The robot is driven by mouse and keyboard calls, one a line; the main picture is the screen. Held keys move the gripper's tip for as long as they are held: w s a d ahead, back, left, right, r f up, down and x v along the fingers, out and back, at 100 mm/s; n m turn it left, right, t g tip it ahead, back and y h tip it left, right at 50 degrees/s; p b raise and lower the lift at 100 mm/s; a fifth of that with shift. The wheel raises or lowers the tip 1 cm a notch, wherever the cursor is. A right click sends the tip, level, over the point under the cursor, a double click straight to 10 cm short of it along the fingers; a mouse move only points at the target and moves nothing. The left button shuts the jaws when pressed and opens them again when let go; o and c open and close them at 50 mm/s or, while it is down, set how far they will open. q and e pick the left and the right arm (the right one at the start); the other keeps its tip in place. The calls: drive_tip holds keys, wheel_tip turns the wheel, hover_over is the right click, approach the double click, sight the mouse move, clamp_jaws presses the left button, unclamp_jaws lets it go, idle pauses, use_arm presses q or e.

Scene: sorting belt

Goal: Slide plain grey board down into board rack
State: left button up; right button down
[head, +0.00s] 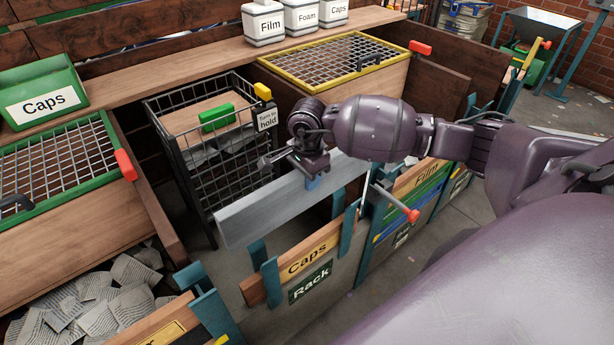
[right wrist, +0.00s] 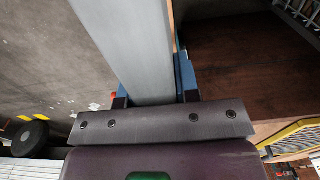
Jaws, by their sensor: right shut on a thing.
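The plain grey board (head: 265,208) is held on edge, its long side running from lower left to upper right in the head view. My right gripper (head: 313,182) is shut on its top edge. In the right wrist view the board (right wrist: 137,45) runs away from between the fingers of the gripper (right wrist: 152,95). The board rack (head: 258,252) has teal uprights and a "Rack" plate. The board is over or just behind the rack's front; I cannot tell whether its lower edge is between the uprights. My left gripper is not in view.
A wooden "Caps" board (head: 308,256) sits in the rack's front. A wire cart (head: 208,130) with a "Turn to hold" tag stands close behind the grey board. A red-tipped lever (head: 412,215) sticks out right of the rack. Mesh-lidded bins (head: 335,58) stand behind.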

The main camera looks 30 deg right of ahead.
sight(308, 203)
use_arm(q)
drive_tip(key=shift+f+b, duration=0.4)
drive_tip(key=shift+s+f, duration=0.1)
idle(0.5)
use_arm(e)
wheel_tip(308, 203, down, 9)
drive_tip(key=b, duration=0.6)
drive_tip(key=shift+f+b, duration=0.2)
drive_tip(key=shift+b, duration=0.1)
use_arm(q)
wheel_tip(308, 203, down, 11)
drive_tip(key=b, duration=0.4)
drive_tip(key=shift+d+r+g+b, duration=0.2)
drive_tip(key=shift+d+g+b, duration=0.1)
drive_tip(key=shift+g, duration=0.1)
use_arm(e)
wheel_tip(308, 203, down, 8)
drive_tip(key=shift+f, duration=0.25)
